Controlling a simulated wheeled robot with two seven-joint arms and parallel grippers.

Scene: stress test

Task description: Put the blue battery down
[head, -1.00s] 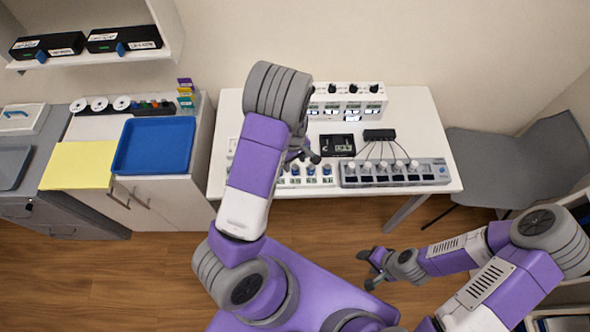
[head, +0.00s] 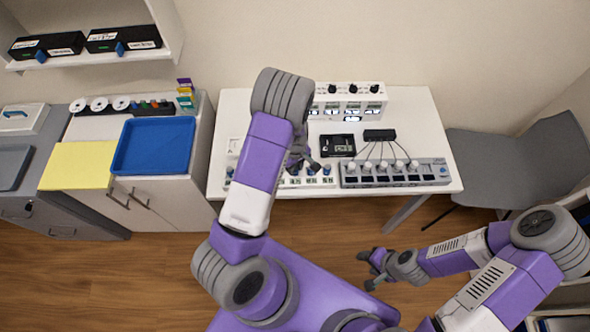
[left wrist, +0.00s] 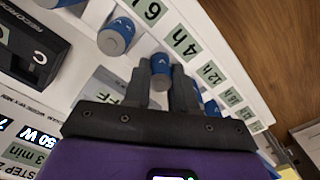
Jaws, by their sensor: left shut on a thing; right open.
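The blue battery (left wrist: 160,64) is between the fingertips of my left gripper (left wrist: 166,72) in the left wrist view. The gripper is shut on it, beside the "4 h" label of a white labelled strip (left wrist: 222,62). I cannot tell whether the battery's lower end touches the strip. In the head view my left gripper (head: 308,165) is over the front left of the white table, and the battery there is hard to make out. My right gripper (head: 370,268) is open and empty, low in front of the table.
Other blue batteries (left wrist: 116,37) stand along the strip on both sides of the held one. A black device (head: 337,145) lies behind the strip. A grey unit with several white knobs (head: 395,173) is to the right. A blue tray (head: 154,146) sits on the left cabinet.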

